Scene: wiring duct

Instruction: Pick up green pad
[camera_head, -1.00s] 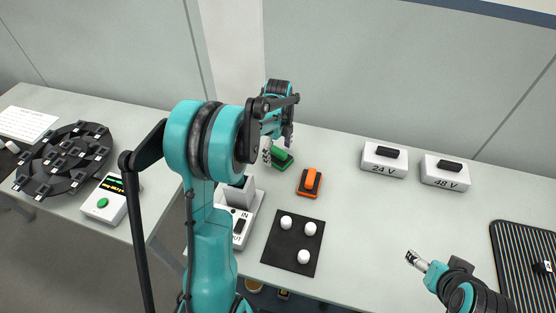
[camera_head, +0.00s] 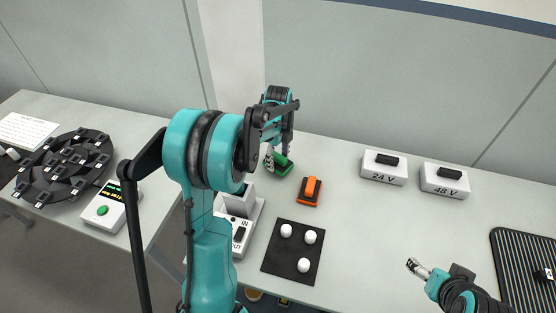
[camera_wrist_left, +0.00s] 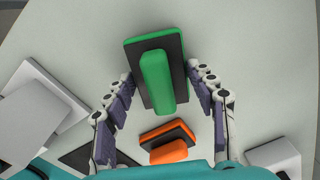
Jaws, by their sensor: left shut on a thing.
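The green pad, a green raised block on a dark plate with a green base, shows between my left gripper's fingers in the left wrist view (camera_wrist_left: 157,80). In the head view the pad (camera_head: 283,165) is at the back of the table, partly hidden by my left gripper (camera_head: 279,155). I cannot tell whether its base touches the table. My right gripper (camera_head: 418,268) is at the lower right, away from the pad; its fingers are too small to read.
An orange pad (camera_head: 310,190) lies close in front of the green one. A white IN/OUT box (camera_head: 240,222) and a black mat (camera_head: 293,252) with white knobs are nearer. White 24 V (camera_head: 384,172) and 48 V (camera_head: 445,184) boxes stand right. The table between is clear.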

